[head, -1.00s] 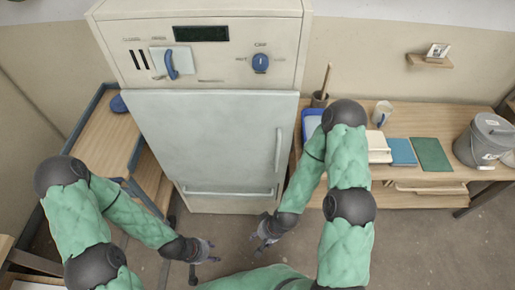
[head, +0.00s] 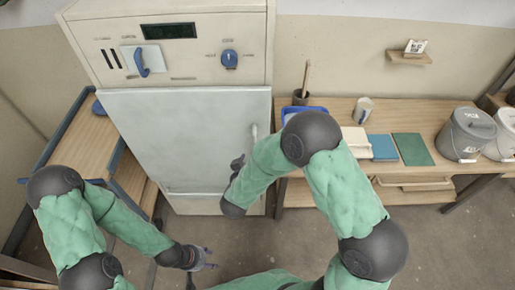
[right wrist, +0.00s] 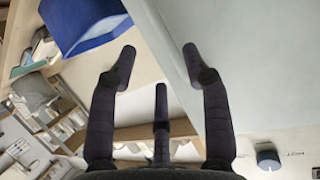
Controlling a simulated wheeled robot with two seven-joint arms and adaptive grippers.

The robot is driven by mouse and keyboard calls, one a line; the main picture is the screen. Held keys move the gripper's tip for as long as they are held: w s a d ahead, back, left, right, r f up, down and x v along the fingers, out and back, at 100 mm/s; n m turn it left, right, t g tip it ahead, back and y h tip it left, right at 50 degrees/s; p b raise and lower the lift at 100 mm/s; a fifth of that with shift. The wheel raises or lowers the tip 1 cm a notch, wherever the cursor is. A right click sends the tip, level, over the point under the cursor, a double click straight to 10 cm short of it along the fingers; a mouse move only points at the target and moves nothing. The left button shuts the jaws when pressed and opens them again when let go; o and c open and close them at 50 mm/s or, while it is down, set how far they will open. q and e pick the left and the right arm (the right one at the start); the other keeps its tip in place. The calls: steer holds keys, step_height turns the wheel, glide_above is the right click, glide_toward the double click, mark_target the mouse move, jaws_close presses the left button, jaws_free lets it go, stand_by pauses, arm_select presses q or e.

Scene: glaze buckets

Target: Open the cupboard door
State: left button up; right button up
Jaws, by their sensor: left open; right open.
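The white cupboard (head: 185,130) stands at the back left, its pale door looking closed. A vertical handle (head: 254,133) shows at the door's right side. My right gripper (head: 238,164) is raised in front of the door, below and left of the handle in the head view, mostly hidden by my wrist. The right wrist view shows its dark fingers (right wrist: 158,65) spread and empty, with the pale door face (right wrist: 235,70) at the right; I cannot make out the handle there. My left gripper (head: 207,258) is open and empty, low near the floor in front of the cupboard.
A wooden bench (head: 445,185) at the right holds a blue tray (head: 292,113), a cup, a green book (head: 412,149) and grey buckets (head: 468,135). A wooden shelf unit (head: 90,135) stands left of the cupboard. The floor in front is clear.

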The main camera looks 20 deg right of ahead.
steer(key=b+x, duration=0.2)
steer(key=x, duration=0.7)
steer(key=shift+w+d+f, duration=0.15)
steer(key=shift+w+f, duration=0.05)
steer(key=shift+f, duration=0.05)
jaws_close()
